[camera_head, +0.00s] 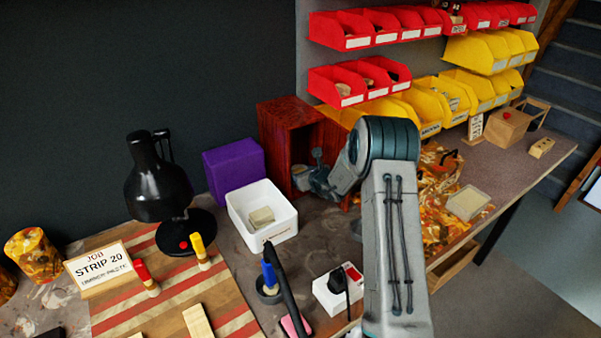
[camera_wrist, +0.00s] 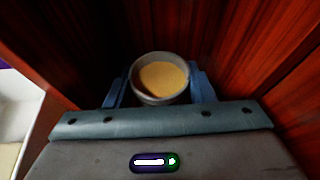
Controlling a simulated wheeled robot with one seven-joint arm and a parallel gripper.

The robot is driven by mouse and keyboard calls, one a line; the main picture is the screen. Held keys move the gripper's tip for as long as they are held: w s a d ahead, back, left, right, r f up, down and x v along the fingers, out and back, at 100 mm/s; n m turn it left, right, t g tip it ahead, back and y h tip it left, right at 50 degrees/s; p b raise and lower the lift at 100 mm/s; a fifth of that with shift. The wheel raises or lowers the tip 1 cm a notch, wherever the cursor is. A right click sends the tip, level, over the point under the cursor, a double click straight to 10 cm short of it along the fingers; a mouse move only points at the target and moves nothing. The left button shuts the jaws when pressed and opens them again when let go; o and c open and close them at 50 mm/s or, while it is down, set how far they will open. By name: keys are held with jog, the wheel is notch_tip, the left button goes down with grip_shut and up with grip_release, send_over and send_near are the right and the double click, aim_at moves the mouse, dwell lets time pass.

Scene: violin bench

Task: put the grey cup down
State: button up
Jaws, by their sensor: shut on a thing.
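The grey cup (camera_wrist: 160,99) is round and holds something yellowish-tan. My gripper (camera_wrist: 160,88) is shut on it, with one blue-grey finger on each side of its wall. The cup looks upright. It is inside a dark red wooden box (camera_head: 284,128) with an open front. In the head view the cup (camera_head: 301,174) shows small at the box's opening, left of my gripper (camera_head: 309,178). I cannot tell whether the cup's bottom touches the floor of the box.
Red wooden walls (camera_wrist: 262,45) rise close on both sides of my gripper. A white tub (camera_head: 262,213) and a purple block (camera_head: 234,165) stand left of the box. Yellow bins (camera_head: 423,108) are behind it on the right. A black lamp (camera_head: 158,190) stands further left.

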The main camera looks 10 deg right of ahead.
jog(key=shift+f+b, duration=0.5)
jog(key=shift+b, duration=0.15)
jog(key=o, duration=1.2)
jog(key=shift+s, duration=0.1)
